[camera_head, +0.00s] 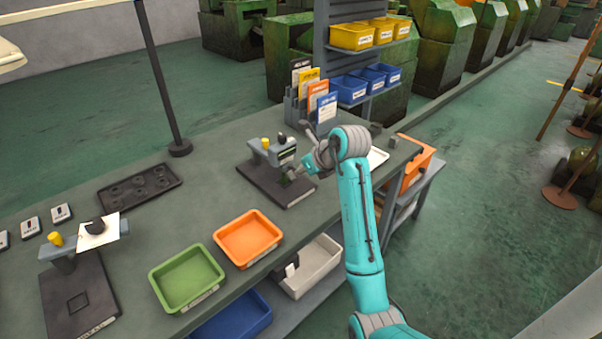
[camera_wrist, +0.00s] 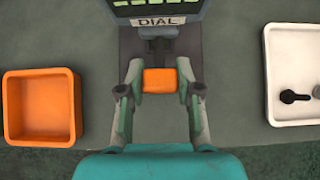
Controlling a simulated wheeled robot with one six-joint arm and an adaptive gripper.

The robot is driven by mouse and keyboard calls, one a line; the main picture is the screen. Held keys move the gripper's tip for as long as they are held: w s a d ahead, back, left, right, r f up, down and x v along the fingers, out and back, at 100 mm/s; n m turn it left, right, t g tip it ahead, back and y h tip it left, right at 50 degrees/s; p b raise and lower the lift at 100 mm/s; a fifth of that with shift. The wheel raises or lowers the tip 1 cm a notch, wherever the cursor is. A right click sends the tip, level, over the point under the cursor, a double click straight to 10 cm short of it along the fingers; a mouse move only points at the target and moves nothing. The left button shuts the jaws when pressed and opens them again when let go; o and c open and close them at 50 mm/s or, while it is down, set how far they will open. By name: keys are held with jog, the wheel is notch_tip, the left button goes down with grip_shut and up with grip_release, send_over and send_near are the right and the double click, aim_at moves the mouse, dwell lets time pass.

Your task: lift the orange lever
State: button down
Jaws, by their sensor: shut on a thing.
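The orange lever (camera_wrist: 159,80) is in the upper middle of the wrist view, on a dark fixture below a label that reads DIAL (camera_wrist: 158,22). My gripper (camera_wrist: 160,74) has one finger on each side of the orange end and is shut on it. In the head view my gripper (camera_head: 291,175) is at the front of the dial fixture (camera_head: 272,150), which stands on a dark base plate (camera_head: 262,184). The lever itself is hidden there by my gripper and arm.
In the wrist view an orange tray (camera_wrist: 42,140) lies left and a white tray (camera_wrist: 291,122) with dark parts lies right. In the head view a green tray (camera_head: 160,284), a dark holed tray (camera_head: 112,194) and a card rack (camera_head: 292,112) share the bench.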

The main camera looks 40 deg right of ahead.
jog(key=shift+w+r+g, duration=0.1)
jog(key=shift+r+g, duration=0.1)
jog(key=shift+g, duration=0.2)
jog(key=c, duration=0.8)
grip_release()
jog(key=shift+o, duration=0.2)
jog(key=v, duration=0.7)
jog(key=shift+r, duration=0.2)
